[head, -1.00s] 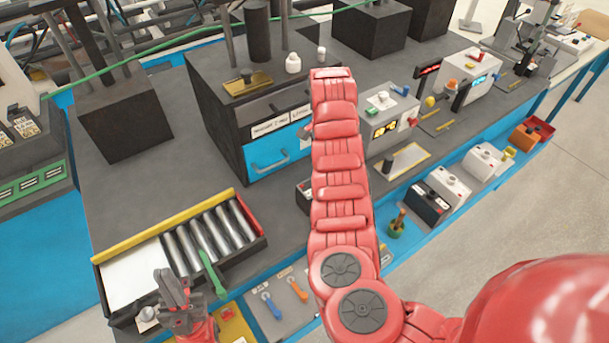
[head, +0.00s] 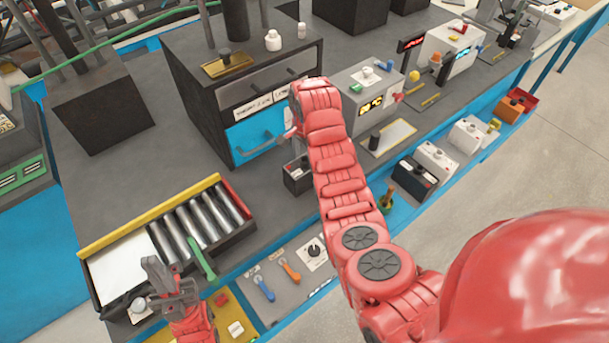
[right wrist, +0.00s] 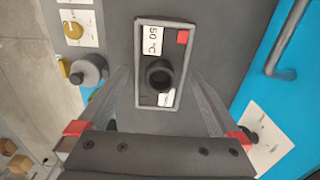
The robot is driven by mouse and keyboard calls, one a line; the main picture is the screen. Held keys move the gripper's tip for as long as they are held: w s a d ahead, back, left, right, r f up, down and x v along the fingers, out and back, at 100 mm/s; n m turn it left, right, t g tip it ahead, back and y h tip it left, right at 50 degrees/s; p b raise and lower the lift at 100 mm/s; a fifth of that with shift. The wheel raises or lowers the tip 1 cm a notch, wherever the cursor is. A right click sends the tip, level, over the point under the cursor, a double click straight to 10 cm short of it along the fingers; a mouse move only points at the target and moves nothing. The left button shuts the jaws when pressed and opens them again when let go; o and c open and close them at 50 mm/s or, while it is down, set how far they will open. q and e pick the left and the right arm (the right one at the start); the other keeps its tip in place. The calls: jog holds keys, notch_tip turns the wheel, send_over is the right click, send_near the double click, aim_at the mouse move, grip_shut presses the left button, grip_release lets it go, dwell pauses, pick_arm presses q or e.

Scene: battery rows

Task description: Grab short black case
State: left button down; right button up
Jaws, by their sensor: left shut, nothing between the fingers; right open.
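A small dark case (head: 298,178) stands on the bench below the blue drawer, partly hidden by my right arm. The right wrist view appears to show this case (right wrist: 143,95) from above, with a round black knob, a "50 °C" label and a red square. My right gripper (right wrist: 162,75) is open, its two fingers on either side of the case with gaps showing. Another black case (head: 414,180) stands at the front edge beside white ones. My left gripper (head: 170,283) is shut and empty over the roller tray's front corner.
A dark cabinet (head: 203,98) with a blue drawer (head: 258,138) stands behind the case. A roller tray (head: 155,212) is at left. White cases (head: 437,160) line the blue front shelf. A panel with levers (head: 278,282) lies at the front.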

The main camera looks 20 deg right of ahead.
aim_at(305, 169)
jog(key=shift+s+a+f+p, duration=0.15)
jog(key=shift+f+p, duration=0.65)
jog(key=shift+f, duration=0.4)
jog(key=shift+a+f+p, duration=0.1)
jog(key=shift+f+p, duration=0.7)
jog(key=shift+f, duration=0.9)
jog(key=c, duration=1.5)
jog(key=shift+r, duration=0.15)
